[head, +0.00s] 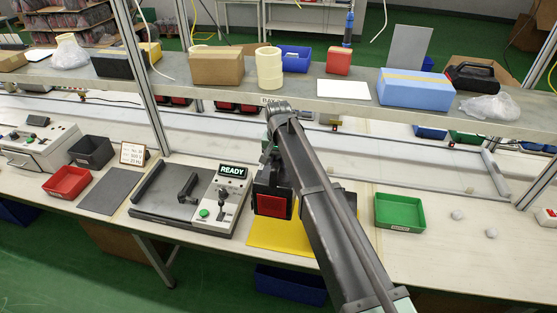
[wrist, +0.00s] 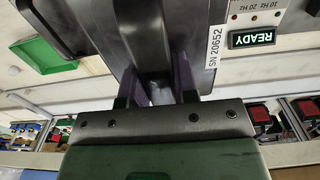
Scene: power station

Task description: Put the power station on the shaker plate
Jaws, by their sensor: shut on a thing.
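The power station (head: 271,203) is a dark box with a red panel facing the front, just right of the shaker's control panel. My gripper (wrist: 154,92) is shut on its handle from above; the dark body (wrist: 190,28) with an "SN 20652" label fills the upper middle of the wrist view. The station is over the back of a yellow mat (head: 272,238); I cannot tell whether it touches it. The shaker plate (head: 163,208) is grey, empty, with a raised bar at its left and a dark clamp-like piece near its right. My arm hides the station's right side.
The shaker's control panel (head: 226,197) has a lit READY display, a green button and a lever. A green tray (head: 399,212) stands to the right. A red bin (head: 67,183) and a grey mat (head: 110,190) lie left. A loaded shelf (head: 350,105) runs above the bench.

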